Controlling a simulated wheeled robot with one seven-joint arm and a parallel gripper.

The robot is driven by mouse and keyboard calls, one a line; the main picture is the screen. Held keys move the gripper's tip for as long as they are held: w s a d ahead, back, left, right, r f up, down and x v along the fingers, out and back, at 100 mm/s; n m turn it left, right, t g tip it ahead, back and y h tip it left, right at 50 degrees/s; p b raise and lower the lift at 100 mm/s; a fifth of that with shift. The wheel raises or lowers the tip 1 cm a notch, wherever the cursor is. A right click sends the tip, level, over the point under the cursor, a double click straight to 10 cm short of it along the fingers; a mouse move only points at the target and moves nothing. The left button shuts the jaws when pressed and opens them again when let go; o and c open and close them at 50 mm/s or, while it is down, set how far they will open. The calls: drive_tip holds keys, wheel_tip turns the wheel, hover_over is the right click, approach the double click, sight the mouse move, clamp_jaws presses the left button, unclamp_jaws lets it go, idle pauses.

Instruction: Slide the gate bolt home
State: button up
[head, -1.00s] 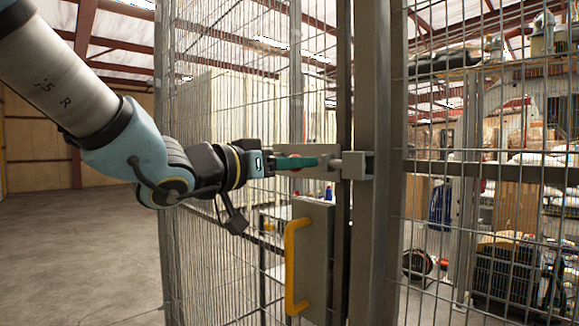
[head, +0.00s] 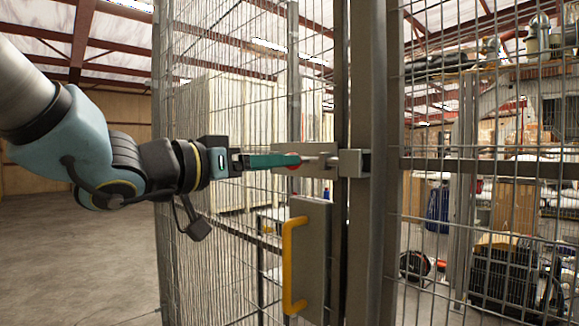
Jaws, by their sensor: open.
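The gate bolt (head: 318,160) is a grey rod lying level on a grey plate at the gate's edge.
A yellow handle (head: 293,265) on a grey plate stands below the bolt. The mesh gate panel (head: 230,240) is behind my gripper, and a grey steel post (head: 370,240) stands to the right. Open concrete floor (head: 90,265) lies at left. Stored goods stand behind the right mesh.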

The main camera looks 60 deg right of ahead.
drive_tip(key=v, duration=0.5)
drive_tip(key=shift+a, duration=0.2)
idle(0.3)
drive_tip(key=w+a+f+n+t+y, duration=0.1)
drive_tip(key=w+a+f+n+t, duration=0.2)
drive_tip(key=w, duration=0.5)
drive_tip(key=w+a+f+n+t+y, duration=0.1)
drive_tip(key=w+f+n+t, duration=0.2)
drive_tip(key=w, duration=0.4)
drive_tip(key=w+a+f+n+t+y, duration=0.1)
drive_tip(key=w+a+f+n+t, duration=0.15)
drive_tip(key=w+f+t, duration=0.4)
drive_tip(key=w+a+f+n+t+y, duration=0.2)
drive_tip(key=w+a+f+n+y, duration=0.35)
drive_tip(key=w+a, duration=0.65)
drive_tip(key=a+f+g+y, duration=0.1)
drive_tip(key=a+f+y, duration=0.45)
drive_tip(key=a, duration=0.55)
drive_tip(key=s+a+f+n+g+y, duration=0.1)
drive_tip(key=s+a+f+n+g, duration=0.1)
drive_tip(key=a, duration=0.5)
drive_tip(key=s+a+f+n+g+y, duration=0.2)
drive_tip(key=s+a+f+g, duration=0.2)
drive_tip(key=s+a+f, duration=0.3)
drive_tip(key=shift+a+f+n, duration=0.3)
drive_tip(key=shift+a+f, duration=0.05)
drive_tip(key=shift+a, duration=0.4)
